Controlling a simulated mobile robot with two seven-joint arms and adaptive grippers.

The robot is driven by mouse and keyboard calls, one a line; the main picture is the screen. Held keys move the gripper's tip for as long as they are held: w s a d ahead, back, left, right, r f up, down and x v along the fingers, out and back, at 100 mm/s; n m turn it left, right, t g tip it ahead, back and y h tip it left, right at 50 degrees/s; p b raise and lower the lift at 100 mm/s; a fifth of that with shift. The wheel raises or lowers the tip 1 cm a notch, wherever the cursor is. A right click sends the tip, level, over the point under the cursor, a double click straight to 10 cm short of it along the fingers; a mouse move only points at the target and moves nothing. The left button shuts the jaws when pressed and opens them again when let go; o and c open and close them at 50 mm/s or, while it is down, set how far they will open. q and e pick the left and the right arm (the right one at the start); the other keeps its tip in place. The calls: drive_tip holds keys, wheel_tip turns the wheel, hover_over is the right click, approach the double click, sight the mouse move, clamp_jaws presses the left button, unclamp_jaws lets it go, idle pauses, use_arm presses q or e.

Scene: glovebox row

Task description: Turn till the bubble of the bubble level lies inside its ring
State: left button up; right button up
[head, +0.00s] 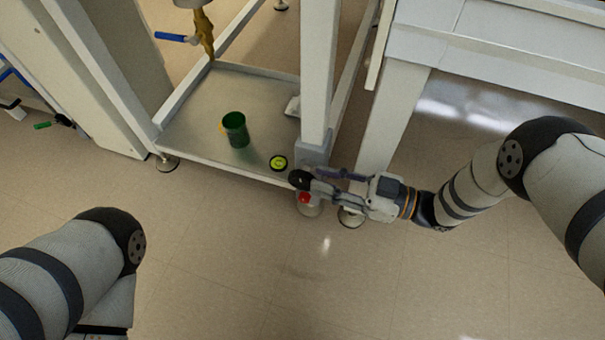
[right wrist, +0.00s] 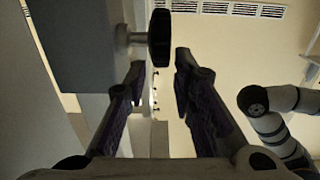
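The bubble level (head: 278,162), a small yellow-green disc in a dark rim, lies on the front edge of the metal shelf in the head view. It is too small to tell where its bubble sits relative to the ring. A black round knob (head: 299,180) stands out from a grey block (head: 313,152) low on the white leg. My right gripper (head: 318,181) is beside the knob. In the right wrist view, the knob (right wrist: 160,38) on its short stem is just ahead of the open fingers (right wrist: 158,66), with nothing held. My left gripper is out of view.
A green cup (head: 235,130) stands on the metal shelf (head: 190,130), left of the level. A red part (head: 305,197) sits below the knob, near the leg's foot. A white table (head: 480,45) is at the right. The floor in front (head: 250,260) is clear.

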sight(308, 175)
drive_tip(key=x, duration=0.5)
drive_tip(key=shift+a+b, duration=0.15)
drive_tip(key=shift+b, duration=0.2)
drive_tip(key=shift+c, duration=0.3)
clamp_jaws()
drive_tip(key=shift+f+b, duration=0.25)
drive_tip(key=shift+b, duration=0.15)
drive_tip(key=y+b, duration=0.2)
drive_tip(key=t+y+b, duration=0.1)
drive_tip(key=b, duration=0.2)
drive_tip(key=shift+s+d+f+y+b, duration=0.1)
drive_tip(key=shift+d+y+b, duration=0.25)
drive_tip(key=shift+d+y, duration=0.05)
drive_tip(key=shift+d+t+y+p, duration=0.15)
drive_tip(key=shift+t+y+p, duration=0.15)
drive_tip(key=shift+y, duration=0.4)
